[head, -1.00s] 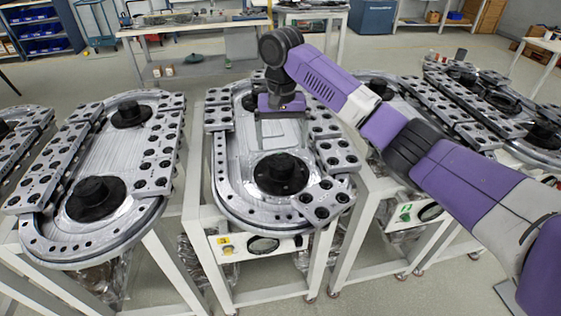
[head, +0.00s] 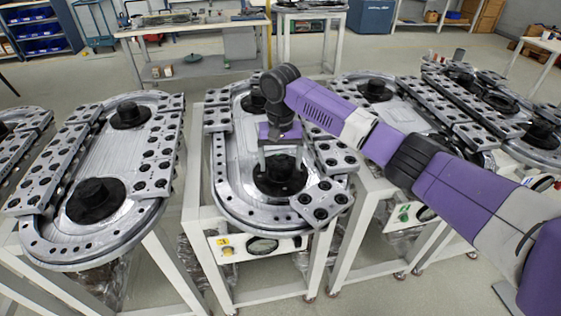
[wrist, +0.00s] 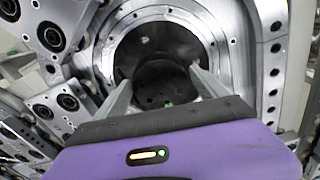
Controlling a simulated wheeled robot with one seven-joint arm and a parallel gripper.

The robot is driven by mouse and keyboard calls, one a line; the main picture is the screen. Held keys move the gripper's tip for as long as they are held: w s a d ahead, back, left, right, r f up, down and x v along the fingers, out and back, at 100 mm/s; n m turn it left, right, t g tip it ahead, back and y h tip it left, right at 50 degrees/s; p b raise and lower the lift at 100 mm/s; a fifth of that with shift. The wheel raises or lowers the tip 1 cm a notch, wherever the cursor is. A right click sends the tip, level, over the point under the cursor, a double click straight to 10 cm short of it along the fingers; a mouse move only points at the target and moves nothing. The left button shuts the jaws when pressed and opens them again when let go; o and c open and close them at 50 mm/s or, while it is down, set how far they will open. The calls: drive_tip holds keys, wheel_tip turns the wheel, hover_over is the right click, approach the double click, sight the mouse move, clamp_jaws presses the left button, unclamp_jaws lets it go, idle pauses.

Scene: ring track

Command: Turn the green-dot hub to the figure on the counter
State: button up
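The black hub (head: 280,187) sits at the near end of the middle ring track (head: 236,190). In the wrist view the hub (wrist: 158,75) shows as a dark round part inside a bright metal ring, with a small green dot low between my fingers. My gripper (head: 281,172) is over this hub, pointing down. Its two fingers (wrist: 160,78) are apart, one on each side of the hub's raised centre; I cannot tell whether they touch it. A front panel (head: 262,246) with a dark oval window and a yellow tag is below the track; no figure is readable.
Another ring track (head: 98,215) with two black hubs stands on the left. More tracks (head: 375,92) stand on the right, partly behind my arm. Linked metal blocks (head: 322,200) with black rollers lie along the middle track's right side, close to my gripper.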

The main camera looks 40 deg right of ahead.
drive_tip(key=c, duration=1)
drive_tip(key=shift+a+r+p, duration=0.1)
drive_tip(key=shift+r+p, duration=0.1)
drive_tip(key=shift+p, duration=0.7)
